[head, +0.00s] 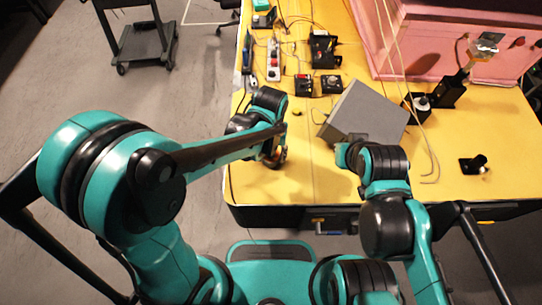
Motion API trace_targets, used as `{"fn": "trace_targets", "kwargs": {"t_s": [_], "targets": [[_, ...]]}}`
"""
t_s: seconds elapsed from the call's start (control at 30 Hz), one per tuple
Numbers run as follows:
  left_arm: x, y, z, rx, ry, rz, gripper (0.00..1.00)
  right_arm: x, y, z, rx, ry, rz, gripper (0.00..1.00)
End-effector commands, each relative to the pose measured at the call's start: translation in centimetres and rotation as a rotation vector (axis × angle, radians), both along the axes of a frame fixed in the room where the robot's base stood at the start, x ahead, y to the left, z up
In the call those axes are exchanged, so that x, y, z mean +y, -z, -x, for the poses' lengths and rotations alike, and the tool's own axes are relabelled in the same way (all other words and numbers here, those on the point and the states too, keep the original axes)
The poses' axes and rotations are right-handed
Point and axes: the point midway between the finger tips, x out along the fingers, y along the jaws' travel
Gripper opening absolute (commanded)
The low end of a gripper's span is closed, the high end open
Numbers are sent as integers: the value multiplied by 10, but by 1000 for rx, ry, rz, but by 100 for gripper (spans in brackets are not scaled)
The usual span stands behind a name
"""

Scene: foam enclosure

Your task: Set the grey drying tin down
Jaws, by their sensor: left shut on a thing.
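My left gripper (274,156) is over the front left part of the yellow table (311,180), pointing down. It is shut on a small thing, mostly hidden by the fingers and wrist. I take this to be the grey drying tin, but its shape and its gap to the table cannot be made out. My right arm reaches in at the lower right, and its wrist (375,160) is just in front of a large grey box. Its fingers cannot be made out clearly.
The grey box (368,112) sits right of centre. Several small black devices, a power strip (273,58) and cables lie at the back left. A pink foam enclosure (440,45) stands at the back right. A small black part (473,164) lies front right. The table's front middle is clear.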

Motion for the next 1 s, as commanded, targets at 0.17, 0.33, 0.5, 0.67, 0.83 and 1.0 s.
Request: {"fn": "trace_targets", "kwargs": {"t_s": [0.17, 0.33, 0.5, 0.67, 0.83, 1.0], "targets": [[0, 5, 0, 0, 0, 0, 19, 0, 2, 0, 0, 0, 0, 0], [0, 7, 0, 0, 0, 0, 19, 0, 4, 0, 0, 0, 0, 0], [0, 8, 0, 0, 0, 0, 69, 0, 5, 0, 0, 0, 0, 0], [0, 8, 0, 0, 0, 0, 69, 0, 5, 0, 0, 0, 0, 0], [0, 6, 0, 0, 0, 0, 69, 0, 3, 0, 0, 0, 0, 0], [0, -15, 0, 0, 0, 0, 69, 0, -6, 0, 0, 0, 0, 0]]}}
